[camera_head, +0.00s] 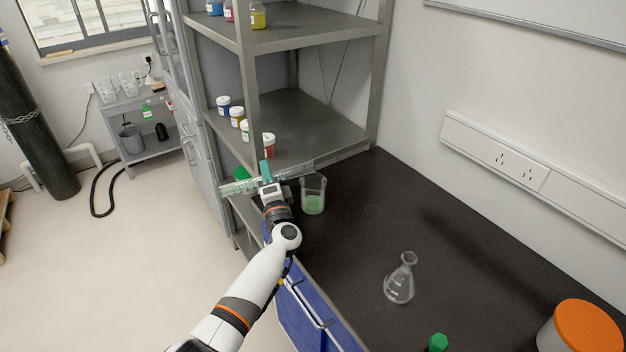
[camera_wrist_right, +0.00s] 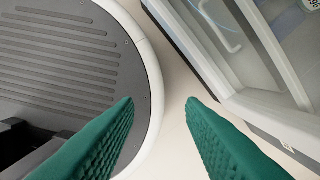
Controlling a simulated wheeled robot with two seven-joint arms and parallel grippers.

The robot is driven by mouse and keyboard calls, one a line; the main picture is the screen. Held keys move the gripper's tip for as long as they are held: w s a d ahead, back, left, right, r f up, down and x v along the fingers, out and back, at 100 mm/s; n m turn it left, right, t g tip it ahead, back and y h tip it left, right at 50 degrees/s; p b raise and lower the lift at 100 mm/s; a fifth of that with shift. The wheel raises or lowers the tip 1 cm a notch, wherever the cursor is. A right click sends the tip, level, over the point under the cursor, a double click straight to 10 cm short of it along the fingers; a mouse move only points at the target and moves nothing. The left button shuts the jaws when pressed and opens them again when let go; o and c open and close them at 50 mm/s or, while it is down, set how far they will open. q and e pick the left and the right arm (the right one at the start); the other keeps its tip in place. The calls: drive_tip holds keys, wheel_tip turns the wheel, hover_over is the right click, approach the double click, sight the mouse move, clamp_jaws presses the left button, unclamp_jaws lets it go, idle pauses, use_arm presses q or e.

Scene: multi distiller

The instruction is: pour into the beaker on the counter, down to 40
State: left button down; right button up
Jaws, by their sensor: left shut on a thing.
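A clear beaker (camera_head: 313,196) stands upright on the dark counter (camera_head: 345,240), with green liquid in its lower part. My left gripper (camera_head: 267,174) is shut on a clear graduated cylinder (camera_head: 238,186), to the left of the beaker and above the counter's edge. The cylinder lies nearly level, its right end reaching over the beaker's top. Green shows in its left part; its scale is too small to read. Whether liquid is flowing I cannot tell. My right gripper (camera_wrist_right: 160,102) is open and empty in the right wrist view, away from the counter.
A conical flask (camera_head: 400,278) stands further right on the counter. An orange-lidded container (camera_head: 583,328) and a green cap (camera_head: 438,342) are at the near right. A metal shelf (camera_head: 300,128) with several small jars rises behind the cylinder. The counter between beaker and flask is clear.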

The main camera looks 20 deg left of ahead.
use_arm(q)
drive_tip(key=shift+r+m+p, duration=0.15)
drive_tip(key=shift+m+p, duration=0.25)
drive_tip(key=shift+p, duration=0.35)
idle(1.1)
drive_tip(key=n+g, duration=0.1)
drive_tip(key=n, duration=0.4)
drive_tip(key=w+d+r+n+g+y+p, duration=0.1)
drive_tip(key=n+g, duration=0.1)
drive_tip(key=n, duration=0.4)
drive_tip(key=d+r+n+g+p, duration=0.1)
drive_tip(key=n, duration=0.5)
drive_tip(key=shift+w+d+r+g, duration=0.1)
drive_tip(key=shift+w+d+g, duration=0.05)
drive_tip(key=shift+w+g, duration=0.15)
drive_tip(key=shift+w+d+f+n+p, duration=0.15)
drive_tip(key=shift+n+p, duration=0.1)
drive_tip(key=shift+n, duration=0.4)
drive_tip(key=shift+s+f+n+p, duration=0.15)
drive_tip(key=shift+n+p, duration=0.1)
drive_tip(key=shift+n, duration=0.4)
drive_tip(key=shift+w, duration=0.15)
